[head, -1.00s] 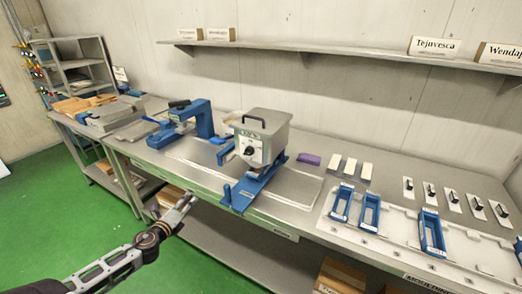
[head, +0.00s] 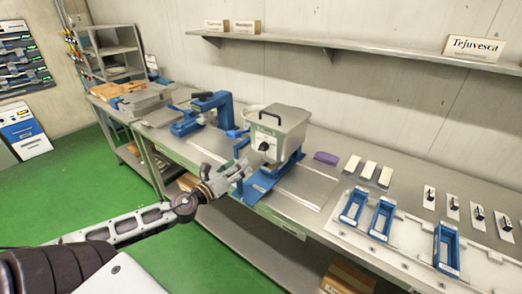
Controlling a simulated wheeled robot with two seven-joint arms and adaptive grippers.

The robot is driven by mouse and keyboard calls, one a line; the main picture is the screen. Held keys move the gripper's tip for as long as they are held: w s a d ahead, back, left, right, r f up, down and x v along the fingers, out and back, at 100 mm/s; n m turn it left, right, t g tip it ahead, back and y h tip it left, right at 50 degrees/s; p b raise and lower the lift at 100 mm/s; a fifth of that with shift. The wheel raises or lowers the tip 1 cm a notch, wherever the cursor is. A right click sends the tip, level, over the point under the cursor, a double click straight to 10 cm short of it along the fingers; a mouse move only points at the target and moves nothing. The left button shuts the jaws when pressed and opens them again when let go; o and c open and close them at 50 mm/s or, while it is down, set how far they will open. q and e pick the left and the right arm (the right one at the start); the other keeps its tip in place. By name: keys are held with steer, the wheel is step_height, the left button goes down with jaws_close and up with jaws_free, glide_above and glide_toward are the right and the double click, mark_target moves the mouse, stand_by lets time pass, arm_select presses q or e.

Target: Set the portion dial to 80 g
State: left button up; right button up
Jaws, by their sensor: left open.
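The kettle machine (head: 281,128) is a grey metal box with a lid handle, on a blue stand (head: 262,181) on the steel bench. A dark round dial (head: 264,147) shows on its front face; its markings are too small to read. My left gripper (head: 240,168) is open and empty, in front of the bench edge and just left of the machine's blue stand. It looks apart from the dial, lower and to its left. My right gripper is not in view.
A blue press (head: 203,112) stands left of the kettle. A purple block (head: 326,158), white blocks (head: 369,170) and blue moulds (head: 382,219) lie to the right. A shelf with boxes (head: 474,48) runs along the wall. Green floor is free at the left.

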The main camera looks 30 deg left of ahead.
mark_target(261, 149)
arm_select(q)
steer(key=shift+w, duration=0.2)
steer(key=shift+w+d+p, duration=0.15)
steer(key=shift+w+p, duration=0.1)
steer(key=shift+w, duration=1.95)
steer(key=shift+w+d+p, duration=0.15)
steer(key=shift+w+p, duration=0.1)
steer(key=shift+w, duration=1.9)
steer(key=shift+w+d+p, duration=0.15)
steer(key=shift+w+p, duration=0.1)
steer(key=shift+w, duration=1.95)
steer(key=shift+c, duration=0.3)
steer(key=c, duration=1)
